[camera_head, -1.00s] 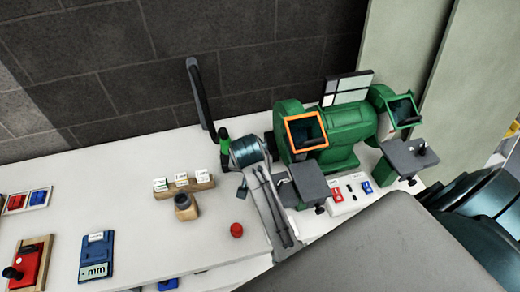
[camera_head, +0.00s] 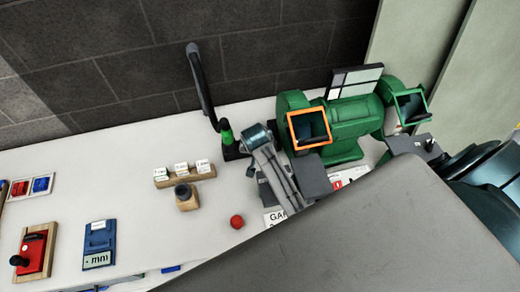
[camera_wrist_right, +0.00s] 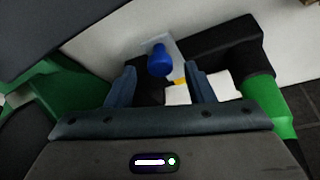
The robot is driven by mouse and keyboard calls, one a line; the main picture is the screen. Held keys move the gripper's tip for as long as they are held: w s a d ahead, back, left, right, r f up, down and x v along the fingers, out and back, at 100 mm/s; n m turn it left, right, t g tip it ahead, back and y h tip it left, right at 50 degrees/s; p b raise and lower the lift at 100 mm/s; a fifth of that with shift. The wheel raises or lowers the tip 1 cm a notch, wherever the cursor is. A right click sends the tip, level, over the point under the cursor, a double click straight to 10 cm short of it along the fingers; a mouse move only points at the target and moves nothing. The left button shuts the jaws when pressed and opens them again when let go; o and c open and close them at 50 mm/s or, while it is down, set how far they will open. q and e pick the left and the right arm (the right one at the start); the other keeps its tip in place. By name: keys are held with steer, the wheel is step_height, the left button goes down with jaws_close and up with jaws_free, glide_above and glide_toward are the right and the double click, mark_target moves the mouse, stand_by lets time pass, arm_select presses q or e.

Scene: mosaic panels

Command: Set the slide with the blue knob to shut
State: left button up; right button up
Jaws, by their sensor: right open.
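The blue knob (camera_wrist_right: 160,62) shows in the right wrist view, on a pale grey plate (camera_wrist_right: 177,48) set against black parts. A small yellow patch shows just beside it. My right gripper (camera_wrist_right: 161,88) is open, with one finger on each side of the knob in the picture. The knob appears beyond the fingertips, and I cannot tell whether they touch it. The slide's setting cannot be read here. In the head view, the teal end of my right arm (camera_head: 260,137) is beside the lever base and hides the knob. My left gripper is not in view.
A tall black lever with a green collar (camera_head: 226,133) stands close to the right gripper. The green grinder (camera_head: 345,125) is to its right.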

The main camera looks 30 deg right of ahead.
steer(key=shift+w+d+f, duration=0.1)
steer(key=shift+f, duration=0.4)
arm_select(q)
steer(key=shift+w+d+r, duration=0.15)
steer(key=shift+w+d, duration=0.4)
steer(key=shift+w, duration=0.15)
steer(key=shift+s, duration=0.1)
